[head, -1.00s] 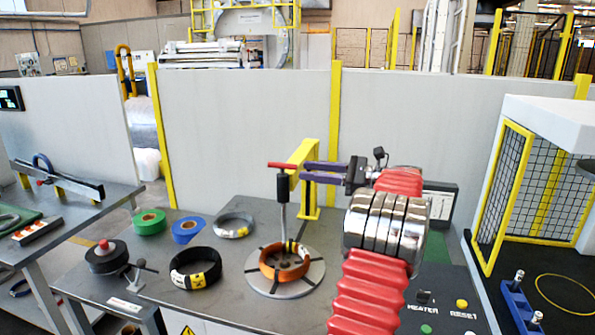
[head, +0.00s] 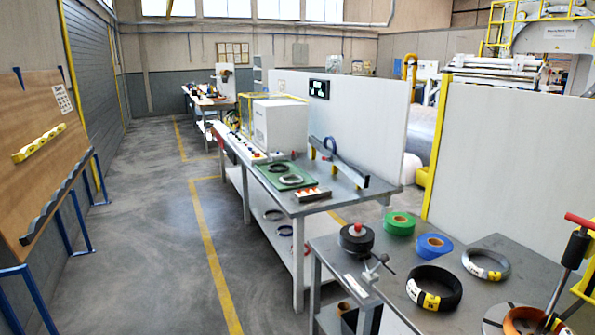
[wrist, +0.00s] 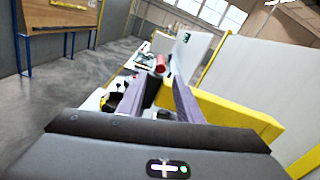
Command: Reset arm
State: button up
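My gripper (wrist: 165,82) shows in the wrist view. Beyond the fingertips is a red handle end (wrist: 161,63). My arm and gripper are out of the head view. There, the red-handled press (head: 572,245) is at the right edge, over an orange coil (head: 525,322) that is partly cut off.
The near table (head: 465,318) carries a black coil (head: 434,288), a silver coil (head: 486,264), green tape (head: 398,223) and blue tape (head: 434,246). A longer table (head: 325,207) stands behind. A tilted wooden board (head: 45,160) is at left. The floor (head: 155,250) between is clear.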

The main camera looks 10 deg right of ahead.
notch_tip(320, 180, down, 12)
jog(key=r+n+g+h, duration=0.1)
jog(key=n+g+h, duration=0.1)
jog(key=g, duration=0.2)
jog(key=w+a+f+n+g, duration=0.25)
jog(key=a+f, duration=0.25)
jog(key=a, duration=0.3)
jog(key=w+a+f+n+g, duration=0.1)
jog(key=a+n+g, duration=0.3)
jog(key=a, duration=0.5)
jog(key=w+a+f+n+g, duration=0.15)
jog(key=a+n, duration=0.35)
jog(key=a, duration=0.5)
jog(key=s+a+r+n+h, duration=0.1)
jog(key=a+n, duration=0.7)
jog(key=a, duration=0.8)
jog(key=s+a+r+n+h, duration=0.1)
jog(key=s+a+r+n, duration=0.2)
jog(key=a+n, duration=0.6)
jog(key=s+a, duration=0.1)
jog(key=a, duration=0.7)
jog(key=shift+a+r, duration=0.2)
jog(key=shift+a, duration=0.1)
